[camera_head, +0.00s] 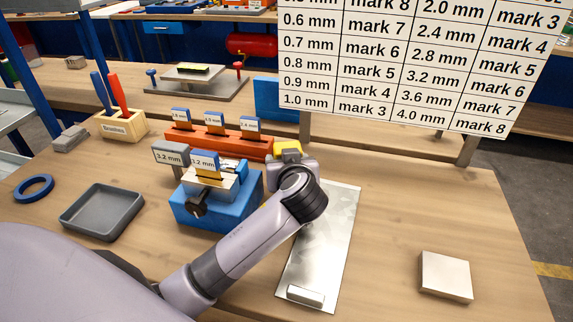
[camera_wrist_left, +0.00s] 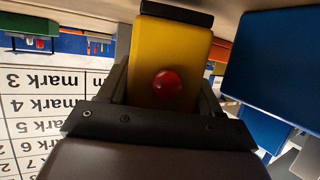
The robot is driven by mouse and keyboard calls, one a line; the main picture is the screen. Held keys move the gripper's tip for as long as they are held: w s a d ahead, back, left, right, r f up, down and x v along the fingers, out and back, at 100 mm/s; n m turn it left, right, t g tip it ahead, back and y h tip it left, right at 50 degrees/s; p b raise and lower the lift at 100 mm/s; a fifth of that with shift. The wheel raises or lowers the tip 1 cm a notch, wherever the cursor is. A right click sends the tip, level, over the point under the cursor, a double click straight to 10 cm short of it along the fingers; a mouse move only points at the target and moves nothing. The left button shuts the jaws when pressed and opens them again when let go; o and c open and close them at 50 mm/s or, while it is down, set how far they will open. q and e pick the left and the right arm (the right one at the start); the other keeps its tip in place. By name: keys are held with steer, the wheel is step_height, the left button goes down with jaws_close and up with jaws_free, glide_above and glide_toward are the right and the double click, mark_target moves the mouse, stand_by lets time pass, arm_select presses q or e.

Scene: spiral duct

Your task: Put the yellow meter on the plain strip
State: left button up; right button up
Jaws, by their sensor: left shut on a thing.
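The yellow meter (camera_head: 287,147) is in the jaws of my left gripper (camera_head: 289,158), near the right end of the orange rack. In the left wrist view the yellow meter (camera_wrist_left: 175,50) shows a red round button and a dark end, with a finger of my left gripper (camera_wrist_left: 165,95) on each side. A bare shiny metal strip (camera_head: 327,225), seemingly the plain strip, lies on the bench to the right of the gripper; my arm hides part of its left edge. A small metal block (camera_head: 305,295) sits at its near end. My right gripper is not in view.
A blue fixture (camera_head: 215,208) with a "3.2 mm" tag stands left of my forearm. Behind it is an orange rack (camera_head: 218,141) with several tagged pieces. A grey tray (camera_head: 101,211) is at left, a square metal block (camera_head: 445,275) at right. A chart board (camera_head: 400,60) stands behind.

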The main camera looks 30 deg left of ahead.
arm_select(q)
steer(key=shift+f, duration=0.5)
steer(key=o, duration=1)
steer(key=shift+f, duration=0.2)
steer(key=shift+c, duration=0.2)
steer(key=shift+o, duration=0.4)
steer(key=shift+r, duration=0.1)
